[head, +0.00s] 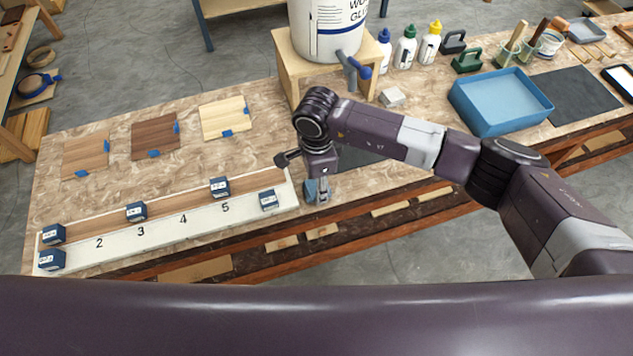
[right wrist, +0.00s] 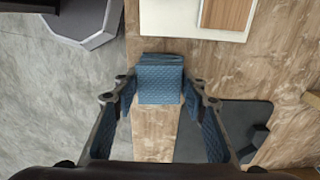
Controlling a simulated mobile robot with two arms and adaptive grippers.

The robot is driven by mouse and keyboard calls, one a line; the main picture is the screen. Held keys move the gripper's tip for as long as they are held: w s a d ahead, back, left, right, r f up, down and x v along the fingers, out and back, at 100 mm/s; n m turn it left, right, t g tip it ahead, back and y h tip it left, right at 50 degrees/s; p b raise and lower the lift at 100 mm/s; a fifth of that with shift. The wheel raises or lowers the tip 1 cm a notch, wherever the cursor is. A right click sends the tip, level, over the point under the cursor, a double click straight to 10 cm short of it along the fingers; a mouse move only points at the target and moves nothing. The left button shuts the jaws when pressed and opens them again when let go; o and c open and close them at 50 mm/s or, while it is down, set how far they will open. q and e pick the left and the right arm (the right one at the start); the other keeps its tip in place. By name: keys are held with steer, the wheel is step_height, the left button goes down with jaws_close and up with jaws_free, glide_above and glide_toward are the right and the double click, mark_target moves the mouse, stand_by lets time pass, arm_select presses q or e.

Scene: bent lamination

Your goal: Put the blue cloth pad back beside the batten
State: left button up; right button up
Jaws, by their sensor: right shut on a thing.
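The blue quilted cloth pad (right wrist: 160,82) is between the fingertips of my right gripper (right wrist: 160,88). The gripper is shut on it, and the inner faces of both fingers are also blue and quilted. In the head view my right gripper (head: 317,190) points down just past the right end of the white numbered board (head: 165,232), with blue showing at its tips. The brown batten (head: 170,206) lies along the board; its end shows in the right wrist view (right wrist: 228,12). Whether the pad touches the table is unclear. My left gripper is not in view.
Several dark blue labelled blocks (head: 136,211) stand along the board. Wood sample sheets (head: 155,136) lie behind it. A wooden stand (head: 290,72) bears a white glue bucket (head: 328,30). A blue tray (head: 500,103) is at right. The table's front edge is close to the gripper.

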steer(key=shift+f, duration=0.2)
steer(key=shift+f, duration=0.2)
steer(key=o, duration=1.1)
steer(key=shift+r, duration=0.1)
